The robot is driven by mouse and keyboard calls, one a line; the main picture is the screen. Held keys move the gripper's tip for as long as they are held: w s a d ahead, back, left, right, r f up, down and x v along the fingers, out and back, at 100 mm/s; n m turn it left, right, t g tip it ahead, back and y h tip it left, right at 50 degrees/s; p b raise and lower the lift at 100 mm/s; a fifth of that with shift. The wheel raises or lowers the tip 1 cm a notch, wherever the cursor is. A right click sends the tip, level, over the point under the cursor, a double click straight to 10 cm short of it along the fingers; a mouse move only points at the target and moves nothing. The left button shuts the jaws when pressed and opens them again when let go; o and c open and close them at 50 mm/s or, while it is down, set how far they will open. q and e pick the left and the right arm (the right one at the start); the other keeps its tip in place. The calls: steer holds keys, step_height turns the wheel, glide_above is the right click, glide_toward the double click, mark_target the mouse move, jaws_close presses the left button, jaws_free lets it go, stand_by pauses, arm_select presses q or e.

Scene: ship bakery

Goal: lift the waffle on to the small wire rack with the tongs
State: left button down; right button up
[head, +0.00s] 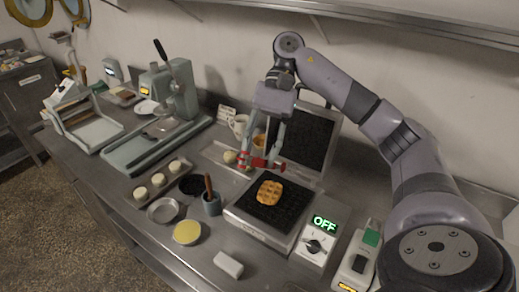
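The waffle (270,192) is golden brown and lies flat on the dark lower plate of the open waffle iron (245,220). My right gripper (261,161) hangs just behind the waffle, apart from it in the picture. Its two fingers are spread, with red parts at the tips. I cannot make out tongs between them. A shallow metal tray (213,149) with a pale round piece lies to the left of the gripper, partly hidden. I cannot clearly pick out the small wire rack. My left gripper is out of view.
The iron's raised lid (307,135) stands behind. A control box reading OFF (315,245) is at its right. A shelf overhangs the back.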

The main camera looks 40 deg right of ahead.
step_height(320, 180, down, 10)
steer(key=b, duration=0.5)
steer(key=shift+r+b, duration=0.2)
steer(key=shift+b, duration=0.2)
steer(key=shift+c, duration=0.2)
jaws_close()
step_height(320, 180, up, 12)
steer(key=p, duration=0.7)
stand_by(0.3)
